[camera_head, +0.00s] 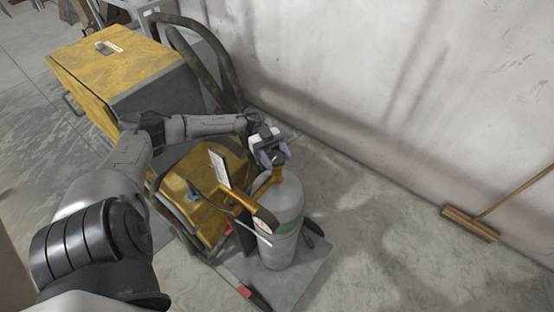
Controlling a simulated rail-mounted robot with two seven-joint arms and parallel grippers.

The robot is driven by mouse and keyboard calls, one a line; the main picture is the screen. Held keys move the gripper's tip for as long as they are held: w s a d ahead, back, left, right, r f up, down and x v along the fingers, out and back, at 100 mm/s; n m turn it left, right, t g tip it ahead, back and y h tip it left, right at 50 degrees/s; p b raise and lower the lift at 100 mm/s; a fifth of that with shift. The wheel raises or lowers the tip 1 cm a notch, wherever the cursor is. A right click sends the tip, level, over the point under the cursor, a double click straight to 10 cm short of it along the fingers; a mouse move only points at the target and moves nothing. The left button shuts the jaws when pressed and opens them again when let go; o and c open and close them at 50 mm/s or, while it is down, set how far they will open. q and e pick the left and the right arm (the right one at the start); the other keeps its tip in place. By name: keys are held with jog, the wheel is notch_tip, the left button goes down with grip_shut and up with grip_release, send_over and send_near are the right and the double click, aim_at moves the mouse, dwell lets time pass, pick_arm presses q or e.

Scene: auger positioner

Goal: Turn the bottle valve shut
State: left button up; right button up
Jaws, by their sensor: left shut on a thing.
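A grey gas bottle (284,205) with a green band stands upright on a flat grey base plate, in the middle of the head view. The valve itself is mostly hidden by the fingers. My right gripper is not in the view.
A yellow machine (199,195) stands directly left of the bottle. A larger yellow cabinet (110,62) with dark hoses beside it is at the back left. A pale wall (400,80) runs behind.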

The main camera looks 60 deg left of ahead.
pick_arm(q)
jog(key=o, duration=0.8)
jog(key=shift+o, duration=0.4)
jog(key=shift+a, duration=0.15)
jog(key=a+b, duration=0.4)
jog(key=a, duration=0.9)
jog(key=shift+s+a, duration=0.2)
jog(key=shift+a, duration=0.1)
